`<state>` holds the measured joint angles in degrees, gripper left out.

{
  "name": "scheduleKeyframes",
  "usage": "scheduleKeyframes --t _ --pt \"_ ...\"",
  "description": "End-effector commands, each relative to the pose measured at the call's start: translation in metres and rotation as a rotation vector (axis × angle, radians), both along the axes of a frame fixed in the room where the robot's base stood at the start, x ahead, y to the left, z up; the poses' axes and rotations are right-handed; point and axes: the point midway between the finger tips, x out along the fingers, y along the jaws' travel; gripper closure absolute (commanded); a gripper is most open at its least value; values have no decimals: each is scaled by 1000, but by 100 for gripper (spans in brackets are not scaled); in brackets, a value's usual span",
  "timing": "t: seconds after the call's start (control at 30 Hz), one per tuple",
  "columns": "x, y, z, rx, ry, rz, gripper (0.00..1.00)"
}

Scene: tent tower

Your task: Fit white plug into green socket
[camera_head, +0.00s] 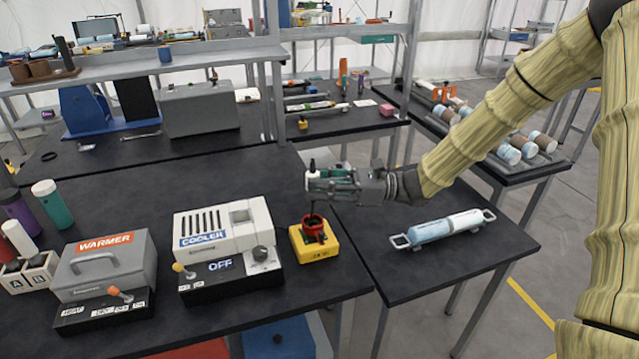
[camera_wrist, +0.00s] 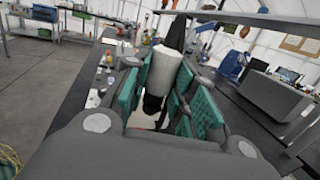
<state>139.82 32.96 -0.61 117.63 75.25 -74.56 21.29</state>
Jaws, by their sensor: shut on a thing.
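My gripper (camera_head: 328,182) is shut on the white plug (camera_wrist: 162,70), which sits between the green finger pads in the wrist view. The plug has a black end, and a black cable-like part rises from its other end. In the head view the fingers hide most of the plug. A yellow box (camera_head: 300,250) with a red ring (camera_head: 313,228) on top stands directly below my gripper at the table's right edge. The inside of the ring looks dark greenish. A dark part shows between fingers and ring; I cannot tell whether it touches or enters the ring.
A white cooler unit (camera_head: 225,228) reading OFF stands left of the yellow box, with a grey warmer (camera_head: 105,262) further left. A blue-white cylinder with handles (camera_head: 443,229) lies on the right-hand table. Shelf posts stand behind. The table behind the cooler is mostly clear.

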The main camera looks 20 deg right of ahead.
Motion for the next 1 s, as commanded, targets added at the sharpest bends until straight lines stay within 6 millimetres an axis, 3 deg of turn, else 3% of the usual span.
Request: scheduleKeyframes --t 0.13,0.8,1.0 --pt "1 0 1 1 0 3 99" --pt "1 2 -50 -1 2 8 99" --pt "1 3 -58 -1 1 8 99"
